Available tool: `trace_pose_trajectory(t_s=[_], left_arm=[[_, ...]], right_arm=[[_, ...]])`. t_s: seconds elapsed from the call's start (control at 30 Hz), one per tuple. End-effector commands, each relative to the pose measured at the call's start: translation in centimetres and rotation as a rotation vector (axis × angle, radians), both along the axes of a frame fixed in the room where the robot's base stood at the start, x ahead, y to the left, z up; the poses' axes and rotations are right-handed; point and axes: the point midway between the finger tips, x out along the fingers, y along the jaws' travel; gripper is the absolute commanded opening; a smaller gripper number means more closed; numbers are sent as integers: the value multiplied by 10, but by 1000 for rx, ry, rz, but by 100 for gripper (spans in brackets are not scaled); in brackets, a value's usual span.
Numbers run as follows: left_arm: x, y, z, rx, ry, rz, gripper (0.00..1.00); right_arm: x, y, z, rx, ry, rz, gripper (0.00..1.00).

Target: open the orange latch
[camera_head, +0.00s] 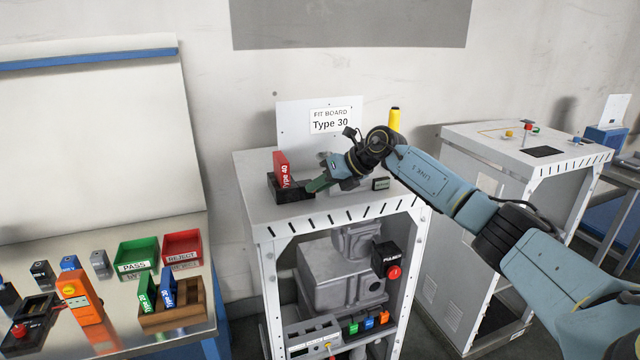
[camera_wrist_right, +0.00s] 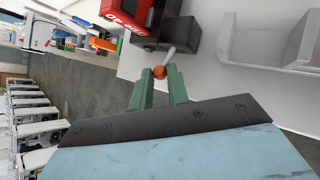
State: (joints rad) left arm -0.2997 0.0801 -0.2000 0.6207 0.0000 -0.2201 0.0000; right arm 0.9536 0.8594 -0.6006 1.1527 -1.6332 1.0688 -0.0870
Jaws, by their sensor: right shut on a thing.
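The orange latch knob (camera_wrist_right: 159,72) is a small ball on a short pale lever, at the side of a black holder (camera_wrist_right: 181,33) in the right wrist view. My right gripper (camera_wrist_right: 161,80) has its green fingertips shut on this knob. In the head view my right gripper (camera_head: 318,184) reaches from the right to the black holder (camera_head: 287,194) on the white cabinet, and the knob is too hidden to make out. A red block with white lettering (camera_head: 281,168) stands upright in the holder; it also shows in the wrist view (camera_wrist_right: 124,12). My left gripper is not in view.
A sign reading "FIT BOARD Type 30" (camera_head: 331,121) stands behind the holder, with a yellow post (camera_head: 394,119) at its right. The white cabinet top (camera_head: 257,168) is otherwise mostly clear. Green (camera_head: 137,255) and red (camera_head: 182,247) bins sit on the left table.

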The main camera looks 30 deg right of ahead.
Motion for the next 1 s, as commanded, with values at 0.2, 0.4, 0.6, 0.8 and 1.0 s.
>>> trace_pose_trajectory(t_s=[0.2, 0.4, 0.6, 0.8, 1.0], left_arm=[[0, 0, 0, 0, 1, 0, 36], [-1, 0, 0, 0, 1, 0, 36], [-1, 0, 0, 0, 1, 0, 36], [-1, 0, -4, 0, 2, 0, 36], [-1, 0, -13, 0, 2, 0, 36]], right_arm=[[0, 0, 2, 2, -4, -1, 0], [0, 0, 1, 1, -3, -1, 38], [0, 0, 1, 0, -2, -1, 38], [-8, -7, 8, -1, -3, -1, 38], [-34, -26, 33, -4, -5, -3, 38]])
